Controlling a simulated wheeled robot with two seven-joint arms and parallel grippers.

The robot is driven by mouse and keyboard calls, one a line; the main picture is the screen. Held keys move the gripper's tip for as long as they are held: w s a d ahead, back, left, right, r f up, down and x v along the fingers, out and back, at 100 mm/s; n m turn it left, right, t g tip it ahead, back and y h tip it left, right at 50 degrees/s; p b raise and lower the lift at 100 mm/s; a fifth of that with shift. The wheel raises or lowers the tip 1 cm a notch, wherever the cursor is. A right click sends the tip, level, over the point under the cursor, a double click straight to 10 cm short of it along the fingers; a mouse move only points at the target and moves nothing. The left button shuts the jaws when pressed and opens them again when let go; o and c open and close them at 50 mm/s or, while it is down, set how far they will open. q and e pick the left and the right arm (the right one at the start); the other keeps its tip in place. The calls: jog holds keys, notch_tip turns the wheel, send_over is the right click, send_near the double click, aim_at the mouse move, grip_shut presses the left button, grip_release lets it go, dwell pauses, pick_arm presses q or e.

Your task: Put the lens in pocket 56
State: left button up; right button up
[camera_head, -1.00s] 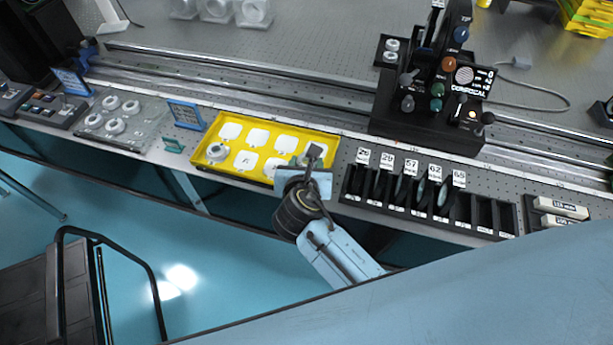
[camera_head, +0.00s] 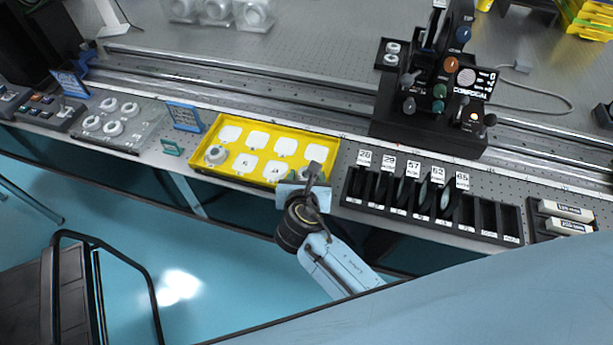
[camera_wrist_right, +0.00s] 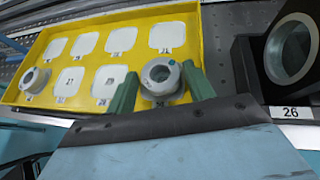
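The yellow tray (camera_head: 232,175) has white pads in rows. A pale ring-shaped lens mount (camera_wrist_right: 162,78) sits on the near-right pad in the right wrist view. My right gripper (camera_wrist_right: 161,91) is open, with one green finger on each side of this mount and small gaps visible. In the head view my right gripper (camera_head: 314,172) is over the tray's near-right corner and mostly hides that mount. A second mount (camera_wrist_right: 36,80) sits on the tray's left end. I cannot read any label as 56. My left gripper is not in view.
A black slotted rack (camera_head: 485,215) right of the tray holds several upright discs with number cards; its right slots look empty. A black confocal setup (camera_head: 425,130) stands behind it. A plate with several white rings (camera_head: 112,128) lies left. The table's front edge is close to my arm.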

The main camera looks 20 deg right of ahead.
jog(key=shift+r, duration=0.1)
jog(key=shift+s+r, duration=0.2)
jog(key=p+v, duration=0.3)
jog(key=v, duration=0.9)
jog(key=s+d+f+m+g+y, duration=0.1)
jog(key=s+f+m+g+y, duration=0.3)
jog(key=f, duration=0.9)
jog(key=s+d+f+m+g+h, duration=0.15)
jog(key=s+f+m, duration=0.35)
jog(key=f, duration=0.7)
jog(key=s+d+f+m+g, duration=0.1)
jog(key=s+d+f+m, duration=0.3)
jog(key=s+f+m, duration=0.1)
jog(key=s+d+f+m+g+y, duration=0.1)
jog(key=s+d+f+m, duration=0.3)
jog(key=s+m, duration=0.4)
jog(key=s+d+f+m+g+y, duration=0.1)
jog(key=s+d+f+m+g, duration=0.2)
jog(key=s+f+m, duration=0.3)
jog(key=s+d+m, duration=0.1)
jog(key=s, duration=0.3)
jog(key=shift+d, duration=0.4)
